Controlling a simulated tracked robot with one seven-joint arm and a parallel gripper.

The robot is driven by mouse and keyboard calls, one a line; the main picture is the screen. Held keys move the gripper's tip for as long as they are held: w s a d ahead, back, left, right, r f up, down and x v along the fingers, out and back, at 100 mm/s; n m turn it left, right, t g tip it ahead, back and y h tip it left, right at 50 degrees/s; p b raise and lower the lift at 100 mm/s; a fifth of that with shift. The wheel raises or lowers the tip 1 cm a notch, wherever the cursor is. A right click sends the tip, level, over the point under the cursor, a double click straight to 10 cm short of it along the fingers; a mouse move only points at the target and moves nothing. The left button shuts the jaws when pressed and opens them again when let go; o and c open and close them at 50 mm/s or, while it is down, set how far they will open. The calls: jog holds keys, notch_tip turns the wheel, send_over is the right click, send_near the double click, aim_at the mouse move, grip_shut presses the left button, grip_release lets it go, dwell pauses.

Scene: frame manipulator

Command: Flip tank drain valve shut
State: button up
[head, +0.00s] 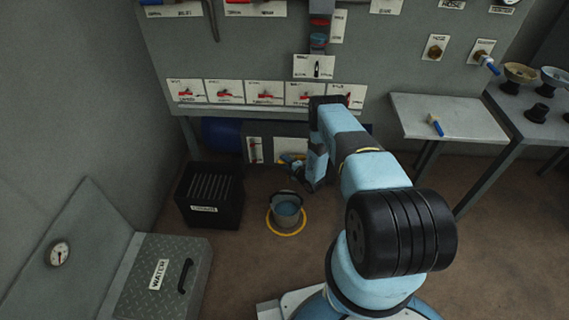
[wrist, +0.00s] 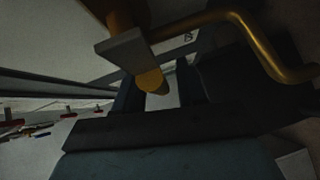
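The blue tank (head: 222,135) lies under the wall panel, mostly hidden behind the panel and my arm. Small brass and blue fittings (head: 291,160) show low beside my arm's end; which part is the drain valve's handle I cannot tell. In the wrist view a bent brass pipe (wrist: 262,45) runs across the top right, with a grey flat piece (wrist: 122,50) and a round brass end (wrist: 151,81) near the fingers. My gripper (wrist: 161,98) has its dark fingers apart, with a light gap between them. Whether they touch the brass end is unclear.
A grey bucket (head: 286,211) stands in a yellow ring on the floor below. A black crate (head: 209,205) is left of it, and a grey WATER box (head: 160,280) is nearer. A side table (head: 450,118) stands at right.

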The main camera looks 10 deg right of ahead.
grip_shut()
jog(key=shift+s+a, duration=0.1)
jog(key=shift+a, duration=0.05)
dwell(0.4)
